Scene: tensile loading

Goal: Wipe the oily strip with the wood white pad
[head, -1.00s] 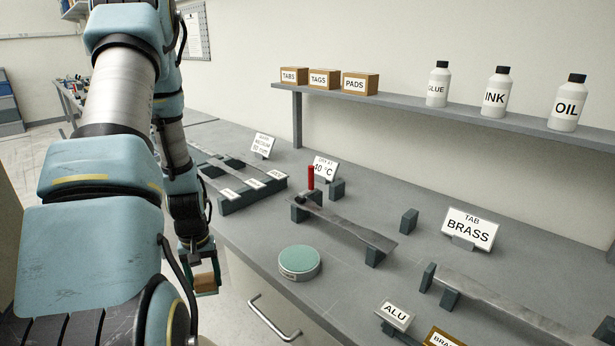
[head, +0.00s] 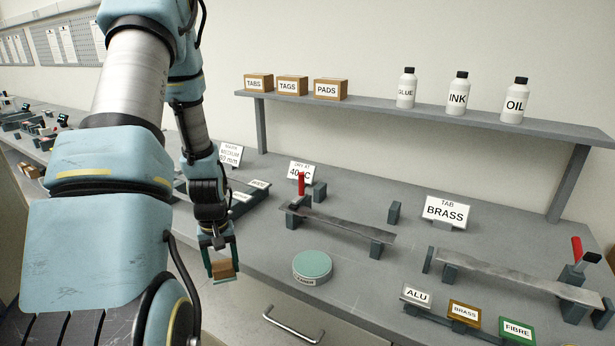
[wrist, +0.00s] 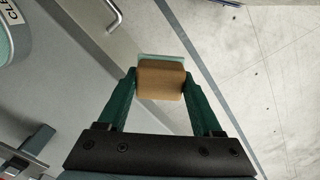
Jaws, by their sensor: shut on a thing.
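My gripper (head: 221,257) is shut on a wooden block (head: 223,269) with a pale pad face on its underside. The block also shows between the green fingers in the wrist view (wrist: 160,80), with a pale edge beyond it. My gripper hangs in front of the bench's front edge, left of the round tin. One metal strip (head: 345,223) lies on blocks at mid-bench, with a red-handled clamp (head: 301,185) at its left end. Another strip (head: 510,275) lies on blocks at the right. Both look grey and blotchy; I cannot tell which is oily.
A round green-topped tin (head: 312,265) stands near the front edge. A TAB BRASS sign (head: 446,210) stands behind the strips. A shelf (head: 420,112) with boxes and bottles hangs above. A drawer handle (head: 292,327) sticks out below.

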